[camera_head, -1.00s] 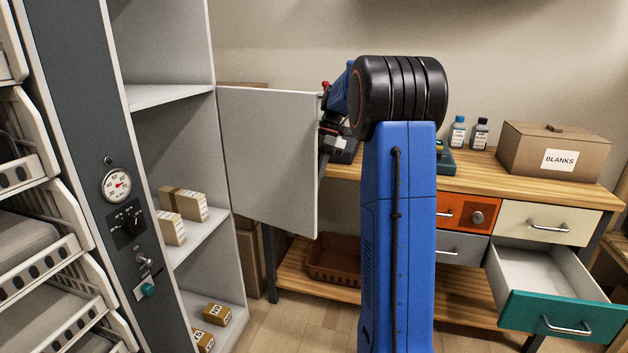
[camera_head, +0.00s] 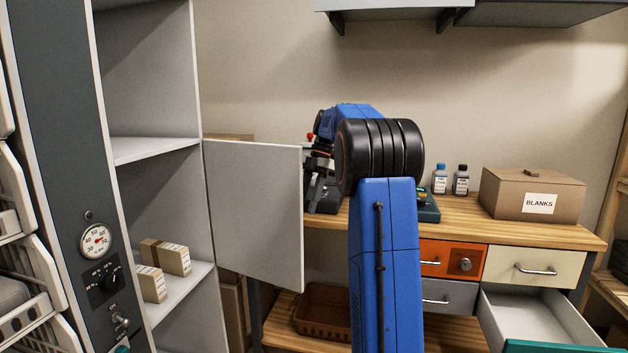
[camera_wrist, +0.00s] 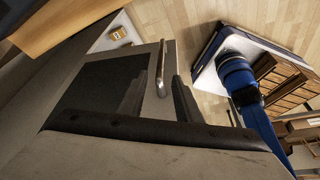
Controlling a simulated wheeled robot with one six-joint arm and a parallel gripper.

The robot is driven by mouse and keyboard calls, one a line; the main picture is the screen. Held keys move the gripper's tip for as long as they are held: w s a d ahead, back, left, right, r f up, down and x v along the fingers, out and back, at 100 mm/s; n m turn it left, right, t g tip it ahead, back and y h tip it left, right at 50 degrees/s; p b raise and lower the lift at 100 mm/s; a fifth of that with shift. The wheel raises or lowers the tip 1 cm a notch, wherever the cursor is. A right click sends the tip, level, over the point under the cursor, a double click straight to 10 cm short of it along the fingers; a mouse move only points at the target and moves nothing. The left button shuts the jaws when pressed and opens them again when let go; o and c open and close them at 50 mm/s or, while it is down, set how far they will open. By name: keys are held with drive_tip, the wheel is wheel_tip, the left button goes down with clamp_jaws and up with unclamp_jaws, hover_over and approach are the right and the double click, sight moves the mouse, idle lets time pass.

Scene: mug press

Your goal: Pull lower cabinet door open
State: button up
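The lower cabinet door (camera_head: 255,215) is a pale grey panel. It stands wide open, swung out to the right of the tall cabinet in the head view. Its bar handle (camera_wrist: 160,68) shows in the wrist view and is hidden in the head view. My gripper (camera_head: 317,185) is just beyond the door's free edge. In the wrist view my gripper (camera_wrist: 158,98) has its two dark fingers spread apart, with the handle ahead of and between them. I see no finger closed on the handle.
The open cabinet shelves (camera_head: 155,148) hold small boxes (camera_head: 172,257).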

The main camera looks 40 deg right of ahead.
drive_tip(key=v, duration=0.8)
idle(0.4)
